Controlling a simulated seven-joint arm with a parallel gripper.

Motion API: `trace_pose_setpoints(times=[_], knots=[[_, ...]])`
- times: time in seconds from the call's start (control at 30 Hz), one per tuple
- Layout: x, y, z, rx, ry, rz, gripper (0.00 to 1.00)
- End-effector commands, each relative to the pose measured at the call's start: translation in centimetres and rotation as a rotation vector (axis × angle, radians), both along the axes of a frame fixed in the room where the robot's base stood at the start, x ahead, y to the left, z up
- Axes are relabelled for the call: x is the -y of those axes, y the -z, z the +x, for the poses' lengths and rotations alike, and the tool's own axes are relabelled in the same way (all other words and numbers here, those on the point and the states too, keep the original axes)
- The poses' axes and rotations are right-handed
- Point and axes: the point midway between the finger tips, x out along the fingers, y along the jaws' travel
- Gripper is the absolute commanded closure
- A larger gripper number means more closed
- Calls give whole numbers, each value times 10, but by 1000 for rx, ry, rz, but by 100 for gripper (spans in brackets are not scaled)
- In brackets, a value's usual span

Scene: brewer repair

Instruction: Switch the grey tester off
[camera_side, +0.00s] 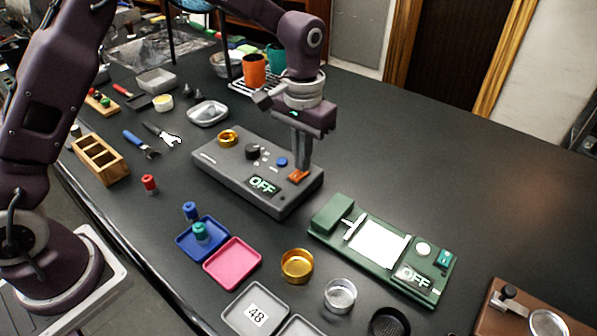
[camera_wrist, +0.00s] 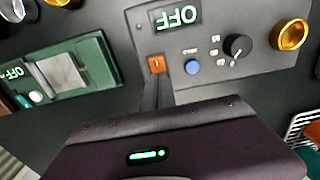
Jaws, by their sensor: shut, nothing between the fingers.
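The grey tester (camera_side: 235,172) stands on the dark bench in the middle of the side view, and its face also shows in the wrist view (camera_wrist: 215,78). Its display (camera_side: 263,185) reads OFF. An orange switch (camera_side: 298,177) sits at its right end, beside a blue button (camera_side: 282,161). The switch shows clearly in the wrist view (camera_wrist: 156,64). A black knob (camera_side: 252,151) and a brass ring (camera_side: 228,138) are further left. My gripper (camera_side: 301,168) points down, shut and empty, with its tips right at the switch. I cannot tell whether they touch it.
A green device (camera_side: 330,217), its display also reading OFF, lies to the right. Blue and pink trays (camera_side: 232,263), a gold ring (camera_side: 297,266) and a clear dish (camera_side: 340,295) are in front. An orange cup (camera_side: 254,70) stands on a rack behind. The bench's right rear is clear.

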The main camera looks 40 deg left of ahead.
Motion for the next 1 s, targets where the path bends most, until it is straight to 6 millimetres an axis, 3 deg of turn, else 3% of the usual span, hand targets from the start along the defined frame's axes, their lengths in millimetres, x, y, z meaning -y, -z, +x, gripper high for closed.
trace_pose_setpoints(times=[0.53, 0.9, 1.0], knots=[[0, -57, 0, 2, 1, 0, 100], [0, -64, -1, 2, 0, 0, 100], [-8, -86, -13, 36, -2, -7, 100]])
